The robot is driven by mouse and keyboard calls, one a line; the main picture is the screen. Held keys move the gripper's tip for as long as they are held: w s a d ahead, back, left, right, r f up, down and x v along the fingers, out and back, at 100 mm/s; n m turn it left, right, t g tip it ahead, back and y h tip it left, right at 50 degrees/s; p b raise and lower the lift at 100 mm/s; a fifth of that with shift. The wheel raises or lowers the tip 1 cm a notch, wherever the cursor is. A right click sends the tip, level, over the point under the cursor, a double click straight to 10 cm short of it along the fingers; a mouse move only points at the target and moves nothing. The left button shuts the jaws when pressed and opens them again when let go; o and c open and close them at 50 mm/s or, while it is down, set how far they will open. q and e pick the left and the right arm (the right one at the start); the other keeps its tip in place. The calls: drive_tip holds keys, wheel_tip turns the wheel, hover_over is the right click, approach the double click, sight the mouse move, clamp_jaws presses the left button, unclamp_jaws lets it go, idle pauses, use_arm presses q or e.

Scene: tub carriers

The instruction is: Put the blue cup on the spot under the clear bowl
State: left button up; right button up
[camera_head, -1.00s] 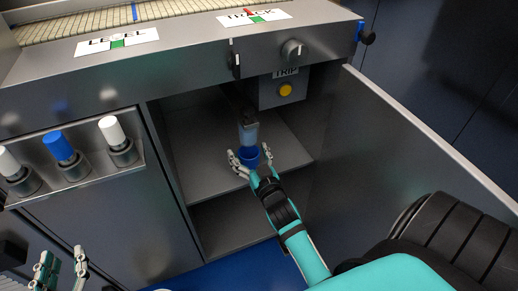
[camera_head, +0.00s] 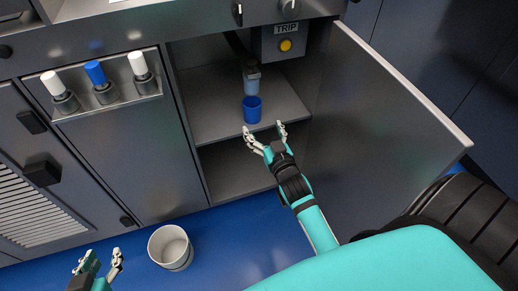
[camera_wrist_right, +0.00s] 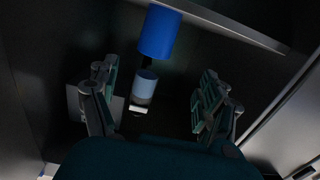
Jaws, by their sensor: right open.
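The blue cup (camera_head: 252,109) stands upright on the upper shelf inside the open cabinet; it also shows in the right wrist view (camera_wrist_right: 160,32). The clear bowl (camera_head: 251,78) hangs on a dark fitting above and behind it, and appears in the wrist view (camera_wrist_right: 145,84). In the head view the cup's rim is just below the bowl; the exact alignment and the spot are hidden. My right gripper (camera_head: 264,128) is open and empty, in front of the cup near the shelf's front edge. My left gripper (camera_head: 101,259) is at the lower left, fingers apart and empty.
A cabinet door (camera_head: 385,125) stands open to the right of my right arm. A TRIP box (camera_head: 288,42) with a yellow button is above the shelf (camera_head: 215,120). Blue and white knobs sit on a panel (camera_head: 110,104) at left. A white bucket (camera_head: 170,248) stands on the floor.

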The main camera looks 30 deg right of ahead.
drive_tip(key=s+a+r+n+g+y, duration=0.1)
drive_tip(key=s+a+n+g+y, duration=0.3)
drive_tip(key=s+a, duration=1)
drive_tip(key=shift+s+a+r+n+g+y, duration=0.2)
drive_tip(key=shift+a+r+n+g+y, duration=0.15)
drive_tip(key=shift+a+g+y, duration=0.4)
drive_tip(key=shift+d+g, duration=0.25)
